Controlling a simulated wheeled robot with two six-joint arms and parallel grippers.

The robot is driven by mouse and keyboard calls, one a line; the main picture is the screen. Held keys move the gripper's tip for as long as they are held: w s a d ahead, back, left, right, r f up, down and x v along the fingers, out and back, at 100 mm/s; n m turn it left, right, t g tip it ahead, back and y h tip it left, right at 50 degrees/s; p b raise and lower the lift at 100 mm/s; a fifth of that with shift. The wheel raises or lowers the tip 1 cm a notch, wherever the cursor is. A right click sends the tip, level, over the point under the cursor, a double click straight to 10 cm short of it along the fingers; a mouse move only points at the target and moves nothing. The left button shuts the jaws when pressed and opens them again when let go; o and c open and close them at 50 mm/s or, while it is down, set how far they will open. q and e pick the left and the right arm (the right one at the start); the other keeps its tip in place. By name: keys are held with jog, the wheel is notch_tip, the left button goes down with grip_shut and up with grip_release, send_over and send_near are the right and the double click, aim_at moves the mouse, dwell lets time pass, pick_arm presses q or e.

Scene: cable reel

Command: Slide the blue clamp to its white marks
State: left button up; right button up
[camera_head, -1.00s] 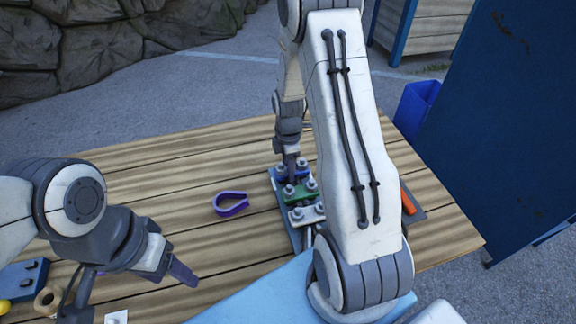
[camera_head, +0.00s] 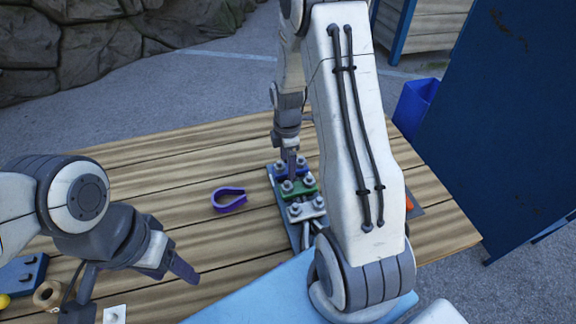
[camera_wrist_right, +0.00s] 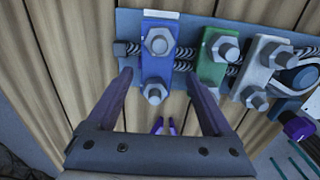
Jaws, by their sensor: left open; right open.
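The blue clamp (camera_wrist_right: 158,60) sits on the rope and metal plate in the right wrist view, with a bolt and nut at each end. In the head view the blue clamp (camera_head: 279,167) is partly hidden by my right gripper (camera_head: 291,170). In the wrist view my right gripper (camera_wrist_right: 160,78) is open, one finger on each side of the clamp's near end, with visible gaps. A thin white strip shows at the clamp's far end; I cannot tell whether it is a mark. My left gripper (camera_head: 180,267) is open and empty above the table at the left.
A green clamp (camera_wrist_right: 213,58) and a white clamp (camera_wrist_right: 262,68) stand right of the blue one on the plate (camera_wrist_right: 130,20). A purple loop (camera_head: 229,199) lies on the wooden table (camera_head: 150,175). A tan ring (camera_head: 48,294) lies at the left front.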

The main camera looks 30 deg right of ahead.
notch_tip(320, 180, up, 9)
jog(key=shift+f+b, duration=0.2)
jog(key=shift+b, duration=0.15)
jog(key=shift+s, duration=0.1)
dwell(0.3)
